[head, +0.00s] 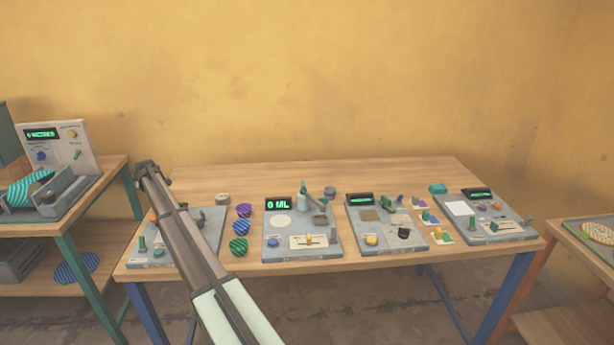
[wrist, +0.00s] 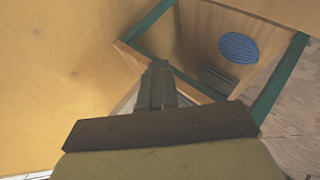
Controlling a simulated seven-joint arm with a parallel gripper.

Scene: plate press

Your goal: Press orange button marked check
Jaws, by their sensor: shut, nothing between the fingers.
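No label reading check is legible in either view. Several orange or yellow controls show in the head view. One orange-yellow button (head: 72,134) is on the upright panel at the far left, beside a small green display. A yellow button (head: 371,240) is on the third table panel, and an orange part (head: 152,215) on the first panel is partly behind my arm. My gripper (head: 146,164) is shut and empty, raised above the left end of the table, to the right of the upright panel. In the wrist view, my gripper (wrist: 157,68) points towards wooden shelving, with no button visible.
The wooden table (head: 400,172) carries several grey panels with knobs and levers. Striped discs (head: 243,210) lie between the first two panels.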

